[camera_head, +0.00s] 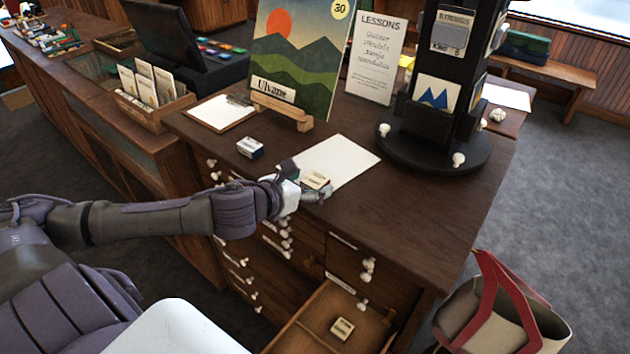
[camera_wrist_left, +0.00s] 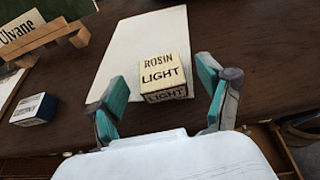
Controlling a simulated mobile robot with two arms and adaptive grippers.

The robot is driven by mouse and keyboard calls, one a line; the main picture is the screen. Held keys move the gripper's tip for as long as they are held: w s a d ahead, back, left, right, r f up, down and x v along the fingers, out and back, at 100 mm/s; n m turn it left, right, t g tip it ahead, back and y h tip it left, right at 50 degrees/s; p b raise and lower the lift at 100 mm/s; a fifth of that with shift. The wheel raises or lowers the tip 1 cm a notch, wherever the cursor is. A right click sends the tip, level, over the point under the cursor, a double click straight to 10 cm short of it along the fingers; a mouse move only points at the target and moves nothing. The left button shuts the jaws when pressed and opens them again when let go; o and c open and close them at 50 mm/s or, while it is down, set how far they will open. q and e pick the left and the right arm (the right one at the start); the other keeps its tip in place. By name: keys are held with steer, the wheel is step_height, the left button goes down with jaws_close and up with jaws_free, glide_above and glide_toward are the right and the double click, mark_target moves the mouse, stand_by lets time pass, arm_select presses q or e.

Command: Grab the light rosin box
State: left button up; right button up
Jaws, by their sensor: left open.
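The light rosin box (camera_wrist_left: 163,75) is cream with the words ROSIN LIGHT. It sits on the near edge of a white sheet of paper (camera_head: 338,160) on the wooden counter, and also shows in the head view (camera_head: 315,179). My left gripper (camera_head: 303,187) is at the box. In the left wrist view its teal-padded fingers (camera_wrist_left: 165,92) stand open on either side of the box, with a gap on both sides. My right gripper is not in view.
A dark-blue and white box (camera_head: 250,147) sits left of the paper. An open drawer (camera_head: 300,335) below holds another cream box (camera_head: 342,328).

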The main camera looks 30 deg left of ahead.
arm_select(q)
steer(key=shift+x, duration=1.25)
steer(key=c, duration=1.1)
steer(key=shift+r, duration=0.15)
